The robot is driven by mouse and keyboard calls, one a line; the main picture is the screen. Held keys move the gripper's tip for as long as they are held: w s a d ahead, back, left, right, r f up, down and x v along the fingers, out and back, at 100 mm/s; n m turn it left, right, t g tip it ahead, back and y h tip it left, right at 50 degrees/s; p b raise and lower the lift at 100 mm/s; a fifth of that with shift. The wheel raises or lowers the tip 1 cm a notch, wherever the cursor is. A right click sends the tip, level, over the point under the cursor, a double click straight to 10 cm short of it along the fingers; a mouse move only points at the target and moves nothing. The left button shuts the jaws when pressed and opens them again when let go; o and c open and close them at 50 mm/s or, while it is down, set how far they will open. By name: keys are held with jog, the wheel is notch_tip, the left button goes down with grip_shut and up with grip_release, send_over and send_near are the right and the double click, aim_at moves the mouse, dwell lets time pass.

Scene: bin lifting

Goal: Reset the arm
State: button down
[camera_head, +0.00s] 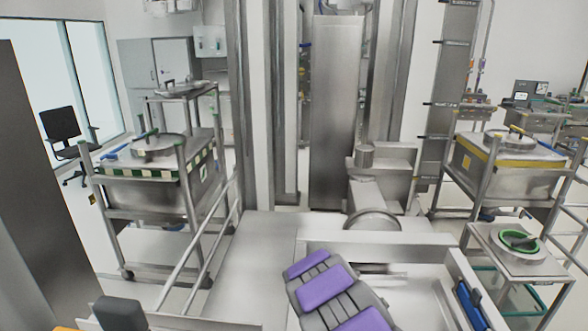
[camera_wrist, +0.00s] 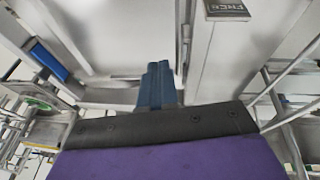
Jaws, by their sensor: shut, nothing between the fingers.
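My gripper shows in the wrist view, where its two blue fingers (camera_wrist: 158,84) lie together, shut and empty, beyond the dark grey and purple wrist housing. In the head view my purple and grey arm (camera_head: 326,287) reaches over the pale metal platform (camera_head: 262,255) at the lower middle. The fingertips cannot be made out in the head view. No bin is in the gripper.
A cart with a lidded steel bin (camera_head: 158,147) stands at left, and another lidded bin (camera_head: 508,147) at right. A small stand with a green-rimmed lid (camera_head: 519,243) is at lower right. A blue object (camera_head: 470,305) lies beside the platform wall. A steel column (camera_head: 336,110) rises ahead.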

jog(key=s+d+r+m+g, duration=0.1)
jog(key=s+d+r, duration=0.6)
jog(key=r, duration=0.4)
jog(key=s+d+r+g, duration=0.1)
jog(key=s+r, duration=0.5)
jog(key=s, duration=0.4)
jog(key=s+r+g, duration=0.1)
jog(key=s+r, duration=0.5)
jog(key=s, duration=0.4)
jog(key=s+a+r+g, duration=0.1)
jog(key=s, duration=0.8)
jog(key=s+a+r+g+y, duration=0.1)
jog(key=s, duration=0.8)
jog(key=shift+a+r+n+y, duration=0.15)
jog(key=shift+a+n+y, duration=0.15)
jog(key=shift+n, duration=0.1)
jog(key=shift+d, duration=0.15)
